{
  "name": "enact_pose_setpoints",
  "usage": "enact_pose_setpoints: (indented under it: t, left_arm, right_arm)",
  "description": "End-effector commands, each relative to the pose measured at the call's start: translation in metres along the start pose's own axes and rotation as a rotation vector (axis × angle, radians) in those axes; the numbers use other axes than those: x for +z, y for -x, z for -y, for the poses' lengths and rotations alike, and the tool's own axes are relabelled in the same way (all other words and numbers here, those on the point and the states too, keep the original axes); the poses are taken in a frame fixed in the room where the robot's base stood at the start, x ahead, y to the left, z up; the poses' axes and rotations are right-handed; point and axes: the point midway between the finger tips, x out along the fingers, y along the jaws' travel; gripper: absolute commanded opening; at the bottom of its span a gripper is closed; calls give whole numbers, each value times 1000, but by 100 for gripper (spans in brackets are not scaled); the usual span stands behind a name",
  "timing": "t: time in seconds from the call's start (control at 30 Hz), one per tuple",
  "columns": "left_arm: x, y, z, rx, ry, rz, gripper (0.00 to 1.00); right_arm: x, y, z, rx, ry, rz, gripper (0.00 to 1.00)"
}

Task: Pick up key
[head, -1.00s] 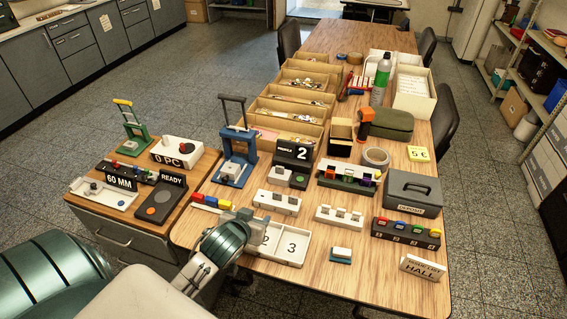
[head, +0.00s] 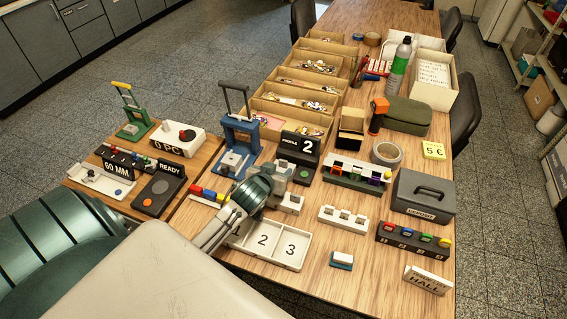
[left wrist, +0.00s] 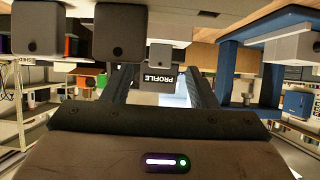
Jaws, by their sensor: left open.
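My left gripper (head: 292,179) is open, beside the black PROFILE display (head: 300,147) marked 2. Part of a white stand shows beneath it. In the left wrist view, its two dark fingers (left wrist: 162,88) are apart, with the PROFILE block (left wrist: 160,78) between them in the picture and nothing visibly held. No single key can be made out clearly. Small key-like pieces lie in the cardboard bins (head: 283,115). A dark rack (head: 410,246) at the right holds red, blue, green and yellow pieces. A white-and-green rack (head: 352,184) holds coloured tags. My right gripper is not in view.
A blue press-like frame (head: 238,143) stands left of the gripper. A white tray (head: 305,249) marked 2 and 3 lies in front. A white peg stand (head: 342,219), a tape roll (head: 386,153) and a grey DEPOSIT box (head: 423,193) stand to the right.

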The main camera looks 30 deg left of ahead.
Motion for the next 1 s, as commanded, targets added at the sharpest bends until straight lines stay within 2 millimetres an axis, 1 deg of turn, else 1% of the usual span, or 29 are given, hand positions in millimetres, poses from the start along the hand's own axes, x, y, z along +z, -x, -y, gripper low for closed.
enact_pose_setpoints:
  t: [0.03,0.13,0.2,0.3,0.4,0.57,0.6,0.67,0.8,0.83,1.0]
  left_arm:
    - [-2,-6,0,-1,1,1,53]
    - [-3,-21,0,-1,2,2,53]
    - [-2,-30,0,0,1,1,53]
    - [-1,-39,0,0,0,2,53]
    - [-1,-42,0,1,0,1,53]
    - [0,-42,0,1,0,1,53]
    - [0,-42,0,1,0,1,49]
    - [0,-42,0,0,0,1,37]
    - [0,-42,0,0,-1,1,10]
    - [0,-42,0,0,0,1,5]
    - [0,-42,0,0,-1,1,5]
  right_arm:
    - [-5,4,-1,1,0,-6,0]
    - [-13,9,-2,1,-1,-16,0]
    - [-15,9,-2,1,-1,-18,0]
    - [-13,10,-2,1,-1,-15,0]
    - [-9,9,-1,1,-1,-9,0]
    - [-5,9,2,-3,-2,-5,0]
    - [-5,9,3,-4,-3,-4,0]
    - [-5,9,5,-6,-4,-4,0]
    - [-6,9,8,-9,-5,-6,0]
    - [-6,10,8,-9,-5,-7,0]
    - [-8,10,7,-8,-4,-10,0]
